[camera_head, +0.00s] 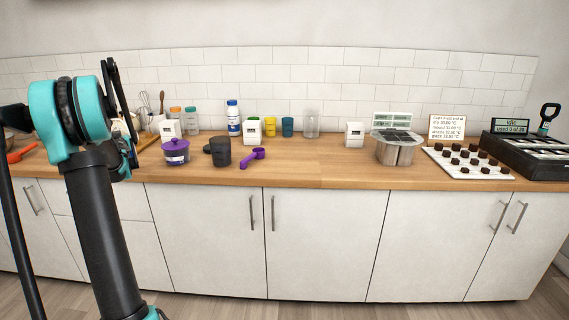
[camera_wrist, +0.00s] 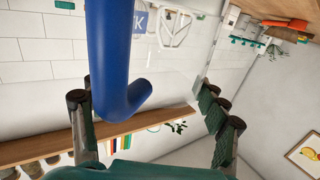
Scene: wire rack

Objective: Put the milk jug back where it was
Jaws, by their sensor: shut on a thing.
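In the wrist view a blue object (camera_wrist: 110,50) with a thick, curved, hook-like end fills the space close to the camera. It looks like the handle part of the milk jug; the rest is cut off by the top edge. My gripper (camera_wrist: 143,96) has its two fingers spread around this object and is shut on it. Finger contact with it is not clearly visible. In the head view my arm stands at the left, and hides my gripper and most of what is around it. The jug's former place cannot be made out.
A wooden counter (camera_head: 310,175) runs across the head view. It holds a purple pot (camera_head: 175,152), a dark cup (camera_head: 221,152), a purple scoop (camera_head: 252,158), a steel vessel (camera_head: 397,152) and a chocolate tray (camera_head: 466,162). The counter's middle front is free. Wall-hung items (camera_wrist: 245,28) show in the wrist view.

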